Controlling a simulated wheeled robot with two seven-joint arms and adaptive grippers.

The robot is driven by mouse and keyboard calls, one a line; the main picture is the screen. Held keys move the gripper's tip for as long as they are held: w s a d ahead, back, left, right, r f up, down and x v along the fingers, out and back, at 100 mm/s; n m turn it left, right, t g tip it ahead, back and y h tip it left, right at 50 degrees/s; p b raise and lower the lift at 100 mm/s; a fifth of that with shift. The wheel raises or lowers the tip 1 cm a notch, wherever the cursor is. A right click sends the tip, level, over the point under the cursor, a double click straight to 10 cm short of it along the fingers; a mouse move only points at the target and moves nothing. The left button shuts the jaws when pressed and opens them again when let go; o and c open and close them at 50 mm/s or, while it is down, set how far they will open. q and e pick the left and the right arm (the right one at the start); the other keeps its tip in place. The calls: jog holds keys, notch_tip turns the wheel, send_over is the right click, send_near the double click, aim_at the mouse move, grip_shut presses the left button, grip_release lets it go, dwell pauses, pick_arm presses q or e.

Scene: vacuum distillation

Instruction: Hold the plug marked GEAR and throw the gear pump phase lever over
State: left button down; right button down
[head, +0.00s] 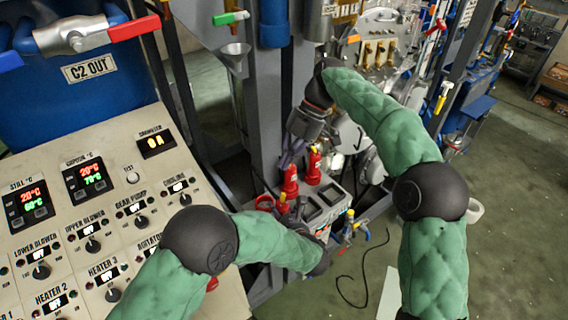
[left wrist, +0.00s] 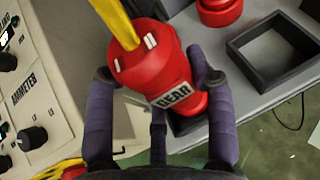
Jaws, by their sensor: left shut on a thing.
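The red plug marked GEAR (left wrist: 165,72), with a yellow cable from its top, fills the middle of the left wrist view. My left gripper (left wrist: 155,85) is shut on it, one purple finger on each side. The plug's lower end is at a black square socket frame; I cannot tell how far it is seated. In the head view my left gripper (head: 294,212) is mostly hidden by its own wrist. My right gripper (head: 290,154) points down above and behind the red plugs; its finger opening is unclear. I cannot pick out the phase lever for certain.
Other red plugs (head: 314,167) stand on the grey socket box (head: 343,201), beside empty black socket frames (left wrist: 274,50). A control panel (head: 110,190) with knobs stands at the left. A grey post (head: 265,110) rises behind the box. Open floor lies at the right.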

pick_arm(q)
jog(key=shift+c, duration=1.8)
grip_release()
jog(key=v, duration=1.2)
jog(key=shift+r, duration=0.1)
